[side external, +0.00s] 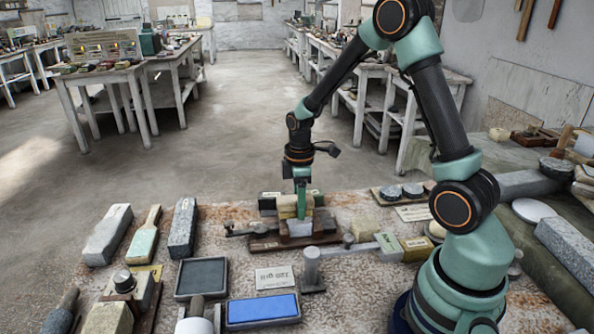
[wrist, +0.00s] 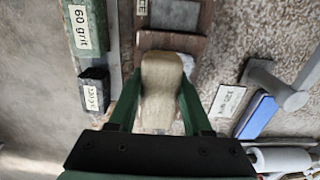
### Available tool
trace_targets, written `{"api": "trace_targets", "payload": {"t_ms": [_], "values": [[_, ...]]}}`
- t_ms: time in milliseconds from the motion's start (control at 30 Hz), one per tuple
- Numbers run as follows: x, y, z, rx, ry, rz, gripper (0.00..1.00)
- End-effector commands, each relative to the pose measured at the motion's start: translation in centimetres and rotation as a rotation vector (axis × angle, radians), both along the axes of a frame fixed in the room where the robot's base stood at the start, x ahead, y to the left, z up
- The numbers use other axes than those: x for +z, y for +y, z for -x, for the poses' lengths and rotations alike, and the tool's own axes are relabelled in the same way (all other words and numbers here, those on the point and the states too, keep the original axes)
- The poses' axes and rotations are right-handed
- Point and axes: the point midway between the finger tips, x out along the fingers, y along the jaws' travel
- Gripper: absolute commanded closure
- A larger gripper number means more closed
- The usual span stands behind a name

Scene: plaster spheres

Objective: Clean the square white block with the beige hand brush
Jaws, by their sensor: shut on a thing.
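My gripper (side external: 302,205) points down over the work table and is shut on the beige hand brush (side external: 287,207). In the wrist view the brush (wrist: 160,88) sits between the two green fingers of my gripper (wrist: 160,105). The square white block (side external: 299,228) stands on a brown wooden base (side external: 265,243), directly below the brush. In the wrist view only a pale sliver of the block (wrist: 188,62) shows beside the brush; the rest is hidden. I cannot tell whether the brush touches the block.
A hammer-like tool (side external: 312,268) lies to the front right of the base. A blue stone (side external: 262,310), a dark tray (side external: 201,277) and a label card (side external: 274,278) lie in front. Grey stones (side external: 183,228) and a green-faced brush-shaped tool (side external: 143,240) lie left.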

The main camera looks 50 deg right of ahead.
Motion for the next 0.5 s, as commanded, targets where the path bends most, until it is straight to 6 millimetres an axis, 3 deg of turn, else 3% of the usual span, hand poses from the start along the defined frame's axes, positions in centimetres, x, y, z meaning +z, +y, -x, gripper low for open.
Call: {"api": "trace_targets", "payload": {"t_ms": [500], "values": [[-0.01, -0.35, 0.35, -0.003, 0.001, -0.001, 0.95]]}}
